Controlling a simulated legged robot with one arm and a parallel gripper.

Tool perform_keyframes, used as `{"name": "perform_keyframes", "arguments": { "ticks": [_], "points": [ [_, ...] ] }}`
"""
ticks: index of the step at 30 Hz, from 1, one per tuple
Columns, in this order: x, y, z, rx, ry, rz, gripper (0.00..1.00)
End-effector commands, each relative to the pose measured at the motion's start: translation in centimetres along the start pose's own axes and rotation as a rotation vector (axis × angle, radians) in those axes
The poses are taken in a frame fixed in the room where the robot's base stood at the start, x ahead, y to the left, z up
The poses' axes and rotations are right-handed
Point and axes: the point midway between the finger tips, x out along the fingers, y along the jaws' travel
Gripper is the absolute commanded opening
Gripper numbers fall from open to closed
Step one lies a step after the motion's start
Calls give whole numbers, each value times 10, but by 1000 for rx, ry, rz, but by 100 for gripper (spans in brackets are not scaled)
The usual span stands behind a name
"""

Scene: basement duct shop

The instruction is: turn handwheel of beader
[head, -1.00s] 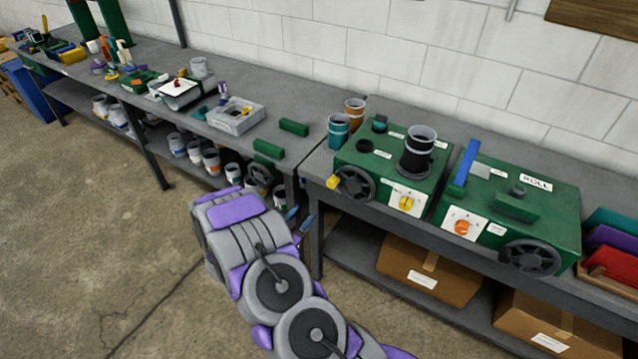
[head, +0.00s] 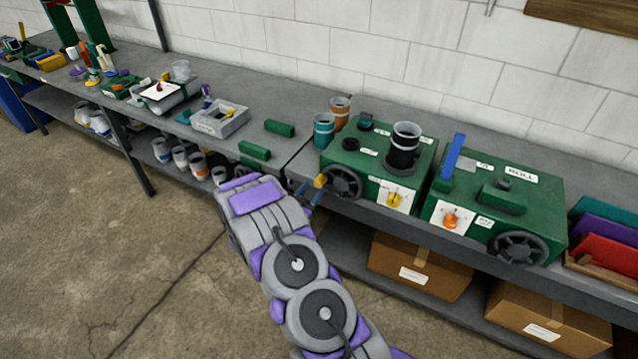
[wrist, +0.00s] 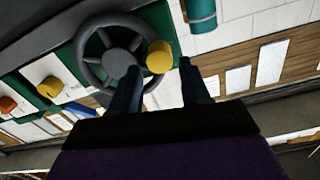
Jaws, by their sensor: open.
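Two green machines stand on the right bench; I cannot read which label says beader. The left machine (head: 372,160) has a dark spoked handwheel (head: 342,182) on its front, with a yellow handle knob (head: 320,181) at the left of its rim. My gripper (head: 310,189) is beside this knob, open. In the wrist view, the handwheel (wrist: 116,62) is at upper left and its yellow knob (wrist: 160,57) shows between my open gripper's fingertips (wrist: 160,72). I cannot tell whether a finger touches it. The right machine (head: 540,205), labelled ROLL, has another dark handwheel (head: 518,249).
Cardboard boxes (head: 420,265) sit on the lower shelf. Open concrete floor (head: 150,270) lies at left.

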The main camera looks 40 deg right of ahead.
Motion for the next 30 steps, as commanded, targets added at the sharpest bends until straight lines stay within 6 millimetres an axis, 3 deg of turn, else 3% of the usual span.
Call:
{"name": "perform_keyframes", "arguments": {
  "ticks": [6, 12, 24, 30],
  "points": [
    [34, 2, 0, -1, 3, 2, 46],
    [53, 0, 0, 0, 0, 1, 46],
    [58, 0, 0, -1, 0, -1, 46],
    [58, 0, 0, -1, 0, -1, 27]
  ]
}}
